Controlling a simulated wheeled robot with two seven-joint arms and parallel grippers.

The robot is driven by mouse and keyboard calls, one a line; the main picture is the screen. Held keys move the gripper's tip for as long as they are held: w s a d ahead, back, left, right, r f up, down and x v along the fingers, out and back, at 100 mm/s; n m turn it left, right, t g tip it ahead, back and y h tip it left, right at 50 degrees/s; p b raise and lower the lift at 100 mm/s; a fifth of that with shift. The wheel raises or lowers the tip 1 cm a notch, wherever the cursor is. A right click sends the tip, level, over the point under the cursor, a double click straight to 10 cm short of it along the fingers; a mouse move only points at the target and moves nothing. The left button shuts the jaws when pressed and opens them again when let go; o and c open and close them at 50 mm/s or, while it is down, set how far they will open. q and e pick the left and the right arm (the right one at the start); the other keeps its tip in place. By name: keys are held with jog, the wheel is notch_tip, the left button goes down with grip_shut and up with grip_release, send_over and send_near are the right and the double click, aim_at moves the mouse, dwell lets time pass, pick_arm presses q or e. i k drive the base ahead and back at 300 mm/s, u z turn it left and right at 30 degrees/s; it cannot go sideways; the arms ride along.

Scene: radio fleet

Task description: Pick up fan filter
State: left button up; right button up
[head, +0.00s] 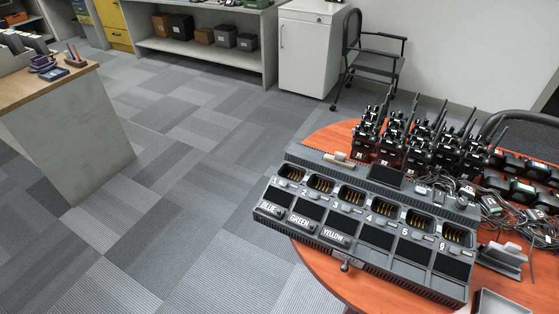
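A grey multi-slot charger (335,258) sits on the round orange-brown table, with numbered empty bays and BLUE, GREEN and YELLOW labels on its front. A dark rectangular panel (386,175) lies on the charger's rear top and may be the fan filter; I cannot tell for sure. A small beige piece (339,159) lies to its left on the same rear top. Neither of my grippers is in view.
Several black radios (425,135) stand upright behind the charger, with tangled cables (495,205) to their right. A grey holder (502,259) and a tray (500,302) sit at the table's right front. A chair (372,55) and white cabinet (309,45) stand behind.

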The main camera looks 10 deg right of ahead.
aim_at(339, 159)
jog(key=u, duration=1)
jog(key=i, duration=1.9)
jog(key=z, duration=3.55)
